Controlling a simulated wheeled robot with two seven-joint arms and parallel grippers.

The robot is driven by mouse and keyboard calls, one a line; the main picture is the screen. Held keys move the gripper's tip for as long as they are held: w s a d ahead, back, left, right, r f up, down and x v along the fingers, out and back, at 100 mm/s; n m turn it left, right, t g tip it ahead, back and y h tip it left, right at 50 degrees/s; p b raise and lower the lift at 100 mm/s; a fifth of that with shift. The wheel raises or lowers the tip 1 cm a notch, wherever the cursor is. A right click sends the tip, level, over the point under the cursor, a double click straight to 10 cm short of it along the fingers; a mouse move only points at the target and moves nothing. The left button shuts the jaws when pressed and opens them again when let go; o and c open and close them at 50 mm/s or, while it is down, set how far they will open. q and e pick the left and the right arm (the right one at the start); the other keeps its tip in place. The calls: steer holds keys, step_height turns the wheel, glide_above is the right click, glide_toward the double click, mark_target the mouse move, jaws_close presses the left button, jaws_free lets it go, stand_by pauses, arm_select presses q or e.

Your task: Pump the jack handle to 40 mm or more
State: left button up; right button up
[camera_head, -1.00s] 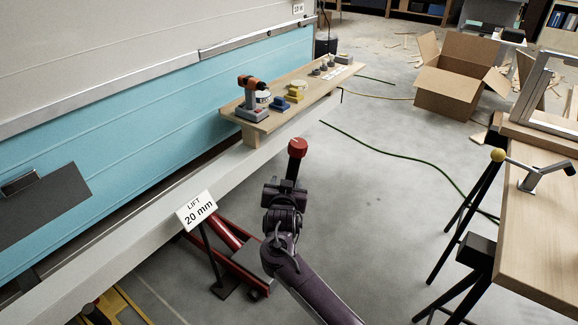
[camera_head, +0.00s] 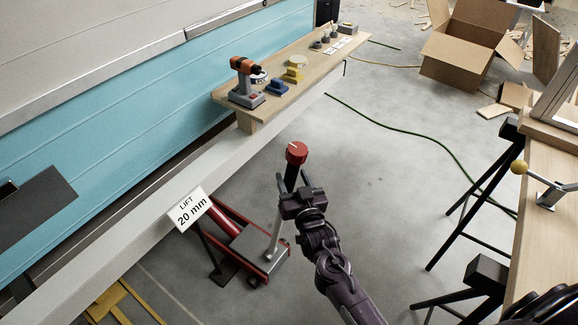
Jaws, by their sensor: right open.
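The jack (camera_head: 247,242) is a red floor jack with a grey plate, low on the floor beside the camper's pale lower rail. Its grey handle (camera_head: 274,238) rises from the jack, passes behind my gripper and appears to end in a red knob (camera_head: 296,153). My right gripper (camera_head: 292,180) is open just below the knob, its fingers on either side of the handle's upper part. Whether they touch it cannot be told. My left gripper is not in view.
A wooden shelf (camera_head: 290,100) along the camper holds an orange drill (camera_head: 246,80) and small items. A workbench (camera_head: 552,200) on dark trestles stands right. An open cardboard box (camera_head: 462,50) is at the back. A green cable (camera_head: 420,135) crosses mostly clear floor.

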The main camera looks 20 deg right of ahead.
steer(key=shift+w, duration=2.05)
steer(key=shift+d, duration=0.1)
jaws_close()
